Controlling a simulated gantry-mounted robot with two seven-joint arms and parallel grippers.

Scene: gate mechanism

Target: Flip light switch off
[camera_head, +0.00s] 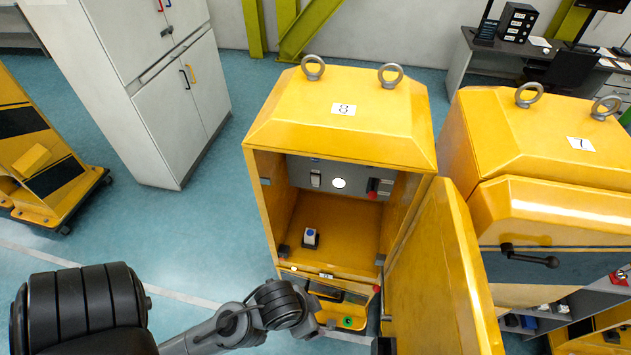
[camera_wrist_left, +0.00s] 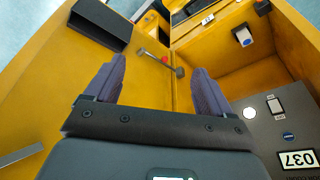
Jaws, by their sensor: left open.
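The open yellow cabinet marked 8 (camera_head: 343,109) has a grey back panel (camera_head: 355,171). On the panel are a small rectangular switch (camera_head: 315,180), a white round light (camera_head: 339,183) and a red knob (camera_head: 373,190). In the left wrist view the panel is at the lower right, with the switch (camera_wrist_left: 274,105) beside the white round light (camera_wrist_left: 249,113). The switch's position is too small to tell. My left gripper (camera_wrist_left: 155,85) is open and empty, with nothing between its fingers, apart from the panel. In the head view its fingers cannot be made out. My right gripper is not in view.
The cabinet's yellow door (camera_head: 440,285) stands open on the right. A small box with a blue button (camera_head: 310,237) sits inside the cabinet. Another yellow cabinet (camera_head: 550,215) is at right, a white cupboard (camera_head: 170,95) at left. Floor between cupboard and cabinet is clear.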

